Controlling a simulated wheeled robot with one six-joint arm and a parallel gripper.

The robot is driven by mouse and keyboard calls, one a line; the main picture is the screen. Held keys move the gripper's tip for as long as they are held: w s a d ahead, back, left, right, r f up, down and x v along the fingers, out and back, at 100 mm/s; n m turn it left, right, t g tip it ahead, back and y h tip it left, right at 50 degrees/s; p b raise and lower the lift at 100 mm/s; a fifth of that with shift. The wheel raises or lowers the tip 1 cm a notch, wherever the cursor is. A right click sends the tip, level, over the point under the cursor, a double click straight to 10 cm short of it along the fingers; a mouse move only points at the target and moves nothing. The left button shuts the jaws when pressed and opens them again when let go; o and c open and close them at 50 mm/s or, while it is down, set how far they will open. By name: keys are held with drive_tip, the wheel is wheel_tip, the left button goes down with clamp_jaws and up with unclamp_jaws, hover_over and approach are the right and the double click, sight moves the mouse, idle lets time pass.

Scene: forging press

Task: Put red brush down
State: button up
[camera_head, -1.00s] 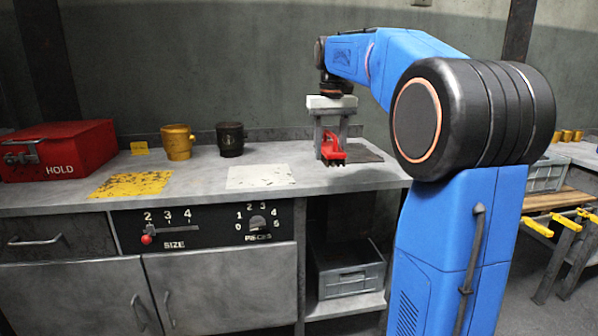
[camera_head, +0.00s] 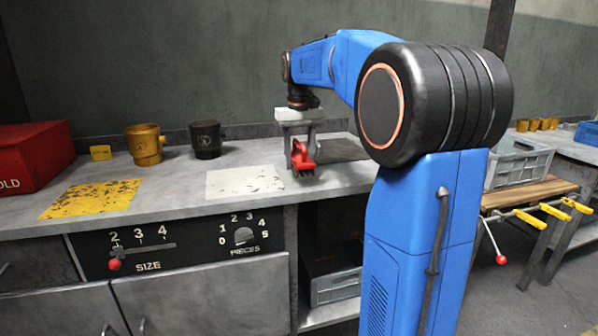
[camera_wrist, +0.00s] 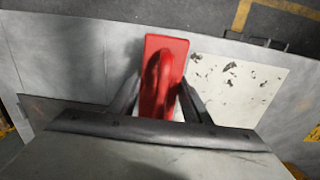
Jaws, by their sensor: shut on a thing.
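The red brush (camera_head: 302,157) has a red back and handle and dark bristles facing down. My gripper (camera_head: 301,150) is shut on it, above the right part of the grey worktop (camera_head: 190,177). In the wrist view the red brush (camera_wrist: 164,75) sits between the two fingers of my gripper (camera_wrist: 160,98). A shadow lies on the worktop beside it. I cannot tell whether the bristles touch the worktop. A worn white patch (camera_head: 243,182) lies to the left of the brush, and a dark grey patch (camera_head: 340,150) lies to its right and behind.
A yellow mug (camera_head: 145,145) and a black mug (camera_head: 206,139) stand at the back. A red box (camera_head: 35,155) and a worn yellow patch (camera_head: 90,199) are at the left. A grey crate (camera_head: 520,163) stands on a wooden bench at the right. The worktop's front edge is close to the brush.

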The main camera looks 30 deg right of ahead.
sight(300, 143)
drive_tip(key=shift+f, duration=2)
drive_tip(key=o, duration=1.1)
drive_tip(key=shift+f, duration=0.1)
wheel_tip(300, 143, up, 12)
drive_tip(key=shift+r, duration=0.15)
drive_tip(key=shift+s, duration=0.15)
